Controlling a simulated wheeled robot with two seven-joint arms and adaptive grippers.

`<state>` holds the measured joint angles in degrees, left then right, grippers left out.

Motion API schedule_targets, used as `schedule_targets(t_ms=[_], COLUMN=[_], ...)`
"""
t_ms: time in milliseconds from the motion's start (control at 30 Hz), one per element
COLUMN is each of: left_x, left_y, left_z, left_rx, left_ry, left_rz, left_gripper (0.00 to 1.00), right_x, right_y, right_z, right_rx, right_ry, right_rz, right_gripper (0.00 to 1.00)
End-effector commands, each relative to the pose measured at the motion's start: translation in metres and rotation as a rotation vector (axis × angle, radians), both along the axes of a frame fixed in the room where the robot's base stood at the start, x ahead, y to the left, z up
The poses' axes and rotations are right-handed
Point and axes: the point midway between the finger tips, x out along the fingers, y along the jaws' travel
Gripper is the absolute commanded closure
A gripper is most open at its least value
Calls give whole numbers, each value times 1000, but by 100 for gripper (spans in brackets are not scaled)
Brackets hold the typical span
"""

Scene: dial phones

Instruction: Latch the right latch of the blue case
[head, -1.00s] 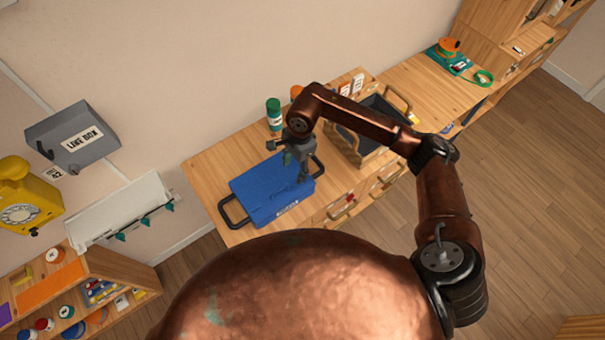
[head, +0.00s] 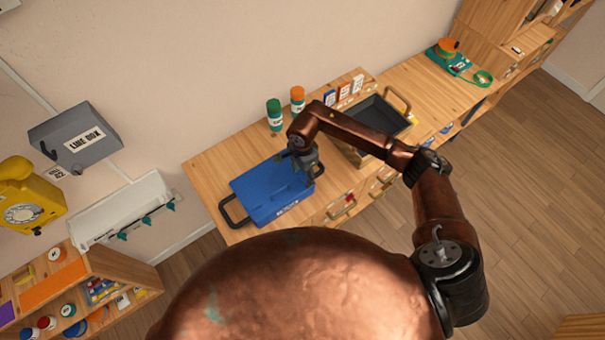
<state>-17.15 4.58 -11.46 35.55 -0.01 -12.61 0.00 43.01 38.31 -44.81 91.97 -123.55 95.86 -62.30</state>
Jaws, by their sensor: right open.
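The blue case (head: 265,194) lies closed and flat on the wooden counter, with a black handle at its left side. My right gripper (head: 308,177) points down at the right end of the case, at or just above its edge. I cannot tell whether it touches the case. The right latch is not distinguishable; the gripper and wrist cover that area. My left gripper is not in view.
A green-capped jar (head: 274,115) and an orange-capped jar (head: 297,100) stand behind the case. A dark tray (head: 380,125) with handles is to the right, partly behind my forearm. The counter (head: 215,165) left of the jars is clear.

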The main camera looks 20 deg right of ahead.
Motion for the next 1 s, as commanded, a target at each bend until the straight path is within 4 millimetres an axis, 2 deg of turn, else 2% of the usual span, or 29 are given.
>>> schedule_targets(t_ms=[67,633,1000], left_x=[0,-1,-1], left_y=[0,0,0], left_z=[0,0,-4], left_rx=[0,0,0], left_ry=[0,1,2], left_rz=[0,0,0], left_gripper=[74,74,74], right_x=[0,0,1], right_y=[0,0,0], right_z=[0,0,0], right_rx=[0,0,1], right_ry=[0,-1,-2], right_rz=[0,0,-54], right_gripper=[54,93,94])
